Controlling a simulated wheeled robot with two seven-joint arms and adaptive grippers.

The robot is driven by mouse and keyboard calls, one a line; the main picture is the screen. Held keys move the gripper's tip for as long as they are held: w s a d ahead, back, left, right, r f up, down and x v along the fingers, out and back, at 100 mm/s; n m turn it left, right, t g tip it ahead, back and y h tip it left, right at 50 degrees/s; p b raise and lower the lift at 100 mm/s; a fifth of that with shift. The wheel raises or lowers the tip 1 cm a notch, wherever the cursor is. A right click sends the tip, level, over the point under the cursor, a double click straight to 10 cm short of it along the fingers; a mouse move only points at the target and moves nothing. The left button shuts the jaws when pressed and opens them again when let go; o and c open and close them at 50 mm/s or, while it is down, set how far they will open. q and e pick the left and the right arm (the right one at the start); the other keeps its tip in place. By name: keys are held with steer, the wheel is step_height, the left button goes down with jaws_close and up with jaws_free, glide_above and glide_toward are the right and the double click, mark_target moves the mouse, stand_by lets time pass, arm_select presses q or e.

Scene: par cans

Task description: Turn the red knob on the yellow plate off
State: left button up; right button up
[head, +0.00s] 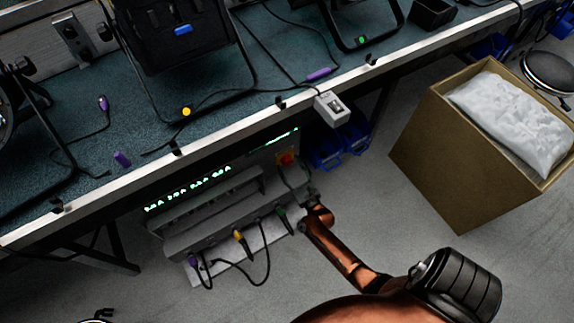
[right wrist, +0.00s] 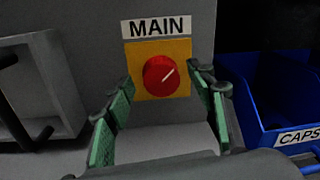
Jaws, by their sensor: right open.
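The red knob (right wrist: 156,79) sits on the yellow plate (right wrist: 183,50) under a MAIN label (right wrist: 157,27). Its pale pointer line slants toward the upper right. The red knob (head: 286,158) also shows small in the head view, at the right end of the grey power unit's upright face. My right gripper (right wrist: 166,82) is open, its green-padded fingers on either side of the plate in the picture, the knob between them. I cannot tell whether they touch anything. In the head view my right gripper (head: 292,176) is small and dark before the unit. My left gripper is not in view.
The grey power unit (head: 215,230), with several plugged cables and green lights, stands below the workbench edge (head: 230,115). Blue bins (head: 325,150) sit right of the knob; one is labelled CAPS (right wrist: 265,95). A cardboard box (head: 440,150) stands right, with bare floor around it.

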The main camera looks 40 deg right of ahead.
steer(key=shift+w, duration=0.25)
steer(key=c, duration=1.2)
